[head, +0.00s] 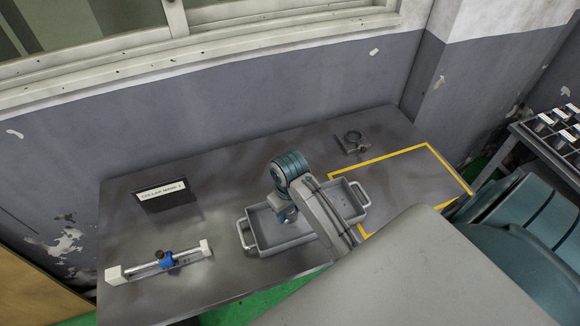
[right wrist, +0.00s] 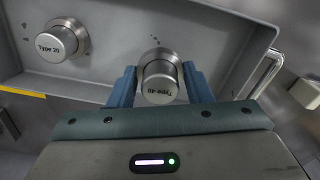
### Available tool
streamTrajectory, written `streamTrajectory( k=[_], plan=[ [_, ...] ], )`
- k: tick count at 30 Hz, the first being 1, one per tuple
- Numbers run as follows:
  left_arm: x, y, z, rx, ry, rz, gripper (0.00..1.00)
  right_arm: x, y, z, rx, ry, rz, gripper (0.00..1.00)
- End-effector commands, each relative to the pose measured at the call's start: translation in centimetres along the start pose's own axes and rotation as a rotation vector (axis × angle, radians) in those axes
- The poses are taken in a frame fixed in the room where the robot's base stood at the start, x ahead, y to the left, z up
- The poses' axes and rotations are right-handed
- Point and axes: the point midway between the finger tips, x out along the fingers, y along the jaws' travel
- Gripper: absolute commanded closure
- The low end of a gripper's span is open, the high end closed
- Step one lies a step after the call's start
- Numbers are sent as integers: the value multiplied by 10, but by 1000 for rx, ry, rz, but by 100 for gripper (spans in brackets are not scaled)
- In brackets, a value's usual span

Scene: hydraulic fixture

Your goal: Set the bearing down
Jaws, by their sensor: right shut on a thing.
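My right gripper (head: 287,214) reaches down into the grey two-handled tray (head: 243,236) on the bench. In the right wrist view my right gripper (right wrist: 160,82) is shut on a silver cylindrical bearing labelled "Type 40" (right wrist: 160,80), with one blue finger on each side of it. The bearing is within the tray's walls; whether it touches the tray floor I cannot tell. A second silver part labelled "Type 20" (right wrist: 60,42) stands in the tray to its left. In the head view the arm hides both parts. My left gripper is not in view.
A rail fixture with a blue clamp (head: 166,259) lies at the bench's front left, with a labelled sign (head: 162,192) behind it. A small metal ring mount (head: 352,141) stands at the back right. A rack of parts (head: 560,130) is far right.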

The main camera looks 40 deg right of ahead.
Motion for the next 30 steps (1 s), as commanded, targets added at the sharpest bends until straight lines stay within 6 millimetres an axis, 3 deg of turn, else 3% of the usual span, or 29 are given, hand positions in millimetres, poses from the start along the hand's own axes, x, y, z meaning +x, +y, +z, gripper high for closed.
streamTrajectory(
  k=[3, 7, 18, 19, 21, 30],
  plan=[
    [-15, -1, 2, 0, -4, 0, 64, 17, 1, 3, 1, -8, 1, 80],
    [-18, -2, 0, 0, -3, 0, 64, 31, 1, 2, 2, -4, 1, 80],
    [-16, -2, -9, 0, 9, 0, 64, 37, 1, 2, 2, -2, 1, 80],
    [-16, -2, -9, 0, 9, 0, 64, 36, 1, 2, 2, -2, 1, 49],
    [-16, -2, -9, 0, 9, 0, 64, 36, 1, 2, 2, -2, 1, 35],
    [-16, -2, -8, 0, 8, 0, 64, 35, 1, 2, 1, -2, 1, 33]
  ],
)
